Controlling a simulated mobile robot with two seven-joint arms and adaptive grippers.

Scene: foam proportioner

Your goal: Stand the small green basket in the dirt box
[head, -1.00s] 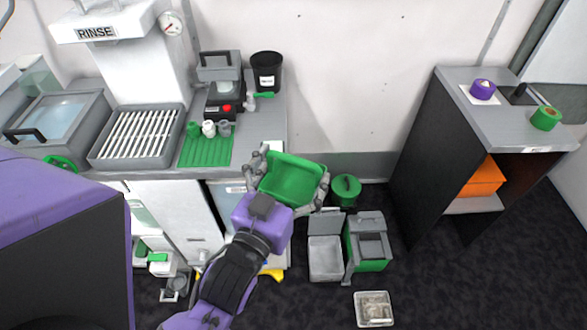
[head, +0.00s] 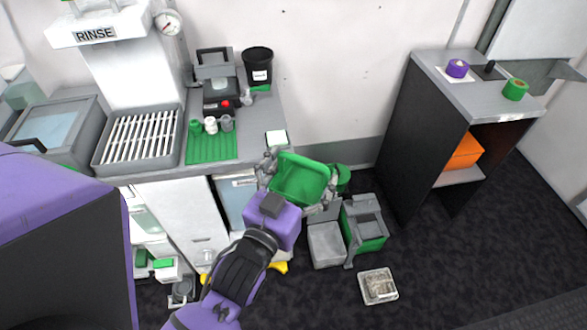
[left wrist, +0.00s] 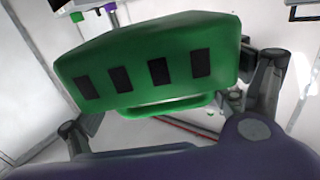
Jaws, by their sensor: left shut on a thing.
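The small green basket (head: 300,178) is held in my left gripper (head: 298,182), with a finger at each side of it. It hangs in the air just right of the counter's front corner. In the left wrist view the basket (left wrist: 150,65) shows a green wall with several dark slots between the fingers. No label shows which one is the dirt box. My right gripper is not in view.
The grey counter (head: 262,122) is at the left, with a green mat (head: 212,148) and a black bin (head: 257,66). A clear tray (head: 377,286) lies on the floor. A dark cabinet (head: 425,130) stands at the right.

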